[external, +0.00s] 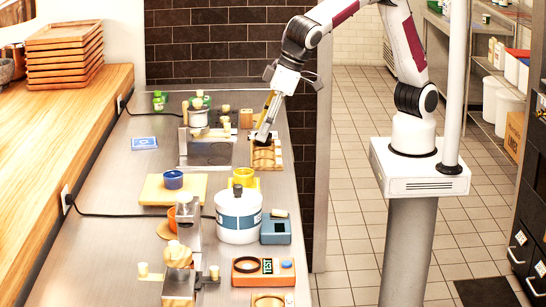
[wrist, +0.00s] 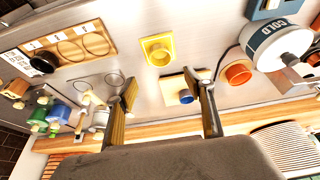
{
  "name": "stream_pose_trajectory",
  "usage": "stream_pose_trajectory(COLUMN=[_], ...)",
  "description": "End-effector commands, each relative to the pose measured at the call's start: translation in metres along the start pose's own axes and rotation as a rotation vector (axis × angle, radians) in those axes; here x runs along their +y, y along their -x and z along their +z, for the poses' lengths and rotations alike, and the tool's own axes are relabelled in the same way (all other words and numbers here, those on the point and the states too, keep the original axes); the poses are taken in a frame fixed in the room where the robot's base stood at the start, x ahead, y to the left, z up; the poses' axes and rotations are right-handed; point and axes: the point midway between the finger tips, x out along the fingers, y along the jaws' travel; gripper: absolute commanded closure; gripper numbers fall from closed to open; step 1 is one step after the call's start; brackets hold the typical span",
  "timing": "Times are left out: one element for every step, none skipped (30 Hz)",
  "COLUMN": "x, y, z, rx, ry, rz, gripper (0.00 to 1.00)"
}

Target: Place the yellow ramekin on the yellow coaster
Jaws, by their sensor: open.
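The yellow ramekin (external: 243,174) sits on the square yellow coaster (external: 235,186), behind the white-and-blue pot. In the wrist view the ramekin (wrist: 158,50) shows near the top middle, inside the border of the coaster (wrist: 149,62). It looks upright and roughly centred. My gripper (external: 263,137) is above the right side of the counter, near the wooden rack and beyond the ramekin. In the wrist view my gripper (wrist: 168,92) has its two fingers wide apart, with nothing between them. It is apart from the ramekin.
A wooden rack (external: 279,153) with round wells holds a black round piece (wrist: 42,63). The pot (external: 238,226) marked COLD stands close to the coaster. A blue ramekin (external: 173,180) is on a pale board (external: 152,194). An orange ramekin (wrist: 238,73) stands nearby.

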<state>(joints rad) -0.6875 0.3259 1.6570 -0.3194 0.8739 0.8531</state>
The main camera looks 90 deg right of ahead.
Motion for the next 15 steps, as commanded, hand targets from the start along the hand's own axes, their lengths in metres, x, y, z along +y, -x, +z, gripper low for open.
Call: stream_pose_trajectory(x=[0.003, 0.004, 0.008, 0.011, 0.015, 0.021, 0.026, 0.032, 0.041, 0.048, 0.055, 0.065, 0.073, 0.081, 0.091], y=[0.002, 0.003, 0.004, 0.006, 0.009, 0.012, 0.014, 0.018, 0.022, 0.026, 0.029, 0.035, 0.039, 0.043, 0.048], z=[-0.001, -0.001, -0.001, -0.001, -0.001, -0.001, -0.001, -0.001, 0.0, 0.0, 0.001, 0.002, 0.003, 0.005, 0.007], rx=[0.001, 0.001, 0.001, 0.001, 0.001, 0.001, 0.001, 0.002, 0.001, 0.002, 0.002, 0.003, 0.003, 0.003, 0.003], ry=[-0.001, -0.002, -0.002, -0.002, -0.003, -0.005, -0.006, -0.007, -0.008, -0.009, -0.01, -0.011, -0.012, -0.013, -0.014], rz=[0.0, 0.0, 0.0, -0.001, -0.001, -0.001, -0.001, -0.002, -0.002, -0.002, -0.002, -0.003, -0.003, -0.004, -0.004], gripper=[0.47, 0.47, 0.47, 0.47, 0.47, 0.47, 0.47, 0.47, 0.47, 0.47, 0.47, 0.47, 0.47, 0.47, 0.47])
